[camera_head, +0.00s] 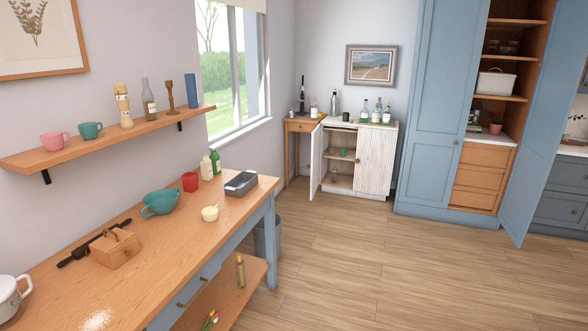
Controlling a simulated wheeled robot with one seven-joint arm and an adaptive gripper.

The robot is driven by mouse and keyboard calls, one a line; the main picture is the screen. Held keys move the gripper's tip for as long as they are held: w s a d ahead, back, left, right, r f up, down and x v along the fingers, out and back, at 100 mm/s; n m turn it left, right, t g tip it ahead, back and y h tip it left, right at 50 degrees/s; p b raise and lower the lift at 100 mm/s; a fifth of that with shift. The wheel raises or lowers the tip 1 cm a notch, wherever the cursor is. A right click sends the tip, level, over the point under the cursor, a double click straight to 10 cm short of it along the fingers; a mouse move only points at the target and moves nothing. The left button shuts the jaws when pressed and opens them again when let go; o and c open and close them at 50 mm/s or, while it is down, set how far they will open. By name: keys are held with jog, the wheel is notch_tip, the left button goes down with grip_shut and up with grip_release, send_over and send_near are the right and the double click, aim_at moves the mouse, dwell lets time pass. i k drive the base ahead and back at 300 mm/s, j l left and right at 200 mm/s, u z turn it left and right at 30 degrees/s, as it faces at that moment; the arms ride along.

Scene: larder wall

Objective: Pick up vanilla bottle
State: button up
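No bottle has a label I can read, so I cannot tell which one is the vanilla bottle. A white bottle (206,168) and a dark green bottle (216,163) stand upright near the wall on the wooden worktable. Several small bottles, among them a green one (377,114), stand on the white cabinet at the back. A dark bottle (301,98) stands on the small side table beside it. My gripper is not in view.
The wooden worktable (150,260) holds a teal colander (160,202), a red container (190,181), a loaf tin (241,183) and a wooden box (115,250). The wall shelf (95,141) hangs above it. A tall blue cupboard (432,90) stands open. The floor (390,265) is clear.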

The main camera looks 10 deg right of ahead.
aim_at(314, 108)
jog(key=i+z, duration=0.25)
jog(key=i, duration=4.25)
jog(key=i+z, duration=0.2)
jog(key=i, duration=0.25)
jog(key=i+j+z, duration=0.2)
jog(key=i, duration=0.25)
jog(key=i+j+z, duration=0.2)
jog(key=i, duration=0.3)
jog(key=i+l+u, duration=0.1)
jog(key=l, duration=0.3)
jog(key=i+l, duration=0.25)
jog(key=l, duration=0.15)
jog(key=i+l+u, duration=0.15)
jog(key=l, duration=0.25)
jog(key=i+l, duration=0.15)
jog(key=l, duration=0.25)
jog(key=i+l+u, duration=0.15)
jog(key=l, duration=0.25)
jog(key=i+l+u, duration=0.1)
jog(key=l, duration=0.35)
jog(key=i+j, duration=0.1)
